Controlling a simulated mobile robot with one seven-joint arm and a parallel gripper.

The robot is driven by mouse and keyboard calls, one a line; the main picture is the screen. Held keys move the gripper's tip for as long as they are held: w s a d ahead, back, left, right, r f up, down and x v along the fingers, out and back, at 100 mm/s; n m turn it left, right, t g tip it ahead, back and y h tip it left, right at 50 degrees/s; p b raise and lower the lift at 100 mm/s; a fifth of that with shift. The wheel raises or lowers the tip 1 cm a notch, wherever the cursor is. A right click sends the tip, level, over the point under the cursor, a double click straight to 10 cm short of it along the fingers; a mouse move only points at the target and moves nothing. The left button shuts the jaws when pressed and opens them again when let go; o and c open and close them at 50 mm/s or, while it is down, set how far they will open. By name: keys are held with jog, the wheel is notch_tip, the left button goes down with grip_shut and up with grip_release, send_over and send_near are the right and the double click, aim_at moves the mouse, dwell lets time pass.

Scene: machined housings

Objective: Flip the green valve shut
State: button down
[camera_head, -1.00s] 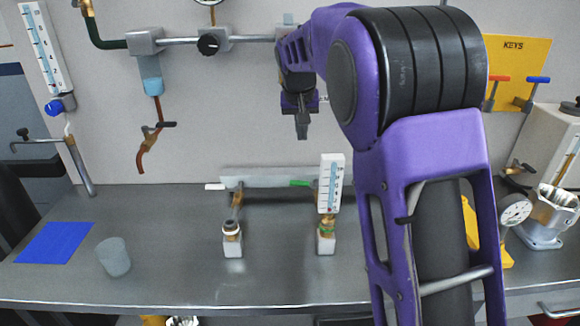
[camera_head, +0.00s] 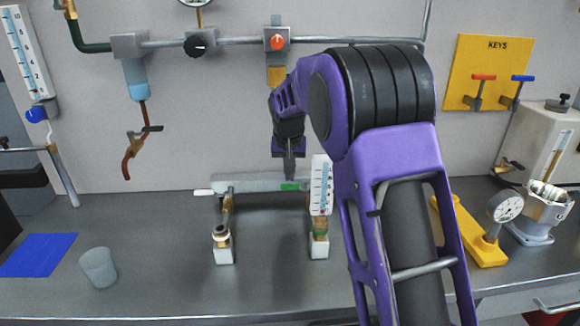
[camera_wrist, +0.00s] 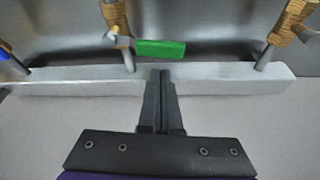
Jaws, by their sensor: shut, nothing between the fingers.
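My gripper (camera_head: 289,179) points down at the bar, close to the handle. In the wrist view my gripper (camera_wrist: 160,73) has its fingers together, empty, with the tips just short of the handle. I cannot tell whether they touch it.
A white handle (camera_head: 203,192) sits at the bar's left end. A white gauge (camera_head: 321,185) stands close right of the green handle. Brass fittings on white blocks (camera_head: 223,256) stand in front. A cup (camera_head: 98,267) and blue sheet (camera_head: 38,255) lie left; the front middle bench is clear.

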aim_at(289, 185)
jog(key=shift+s+a, duration=0.1)
jog(key=shift+s, duration=0.5)
jog(key=shift+s+a+n, duration=0.15)
jog(key=shift+s+n, duration=0.35)
jog(key=shift+s, duration=0.4)
jog(key=shift+f, duration=0.15)
jog(key=shift+s, duration=0.1)
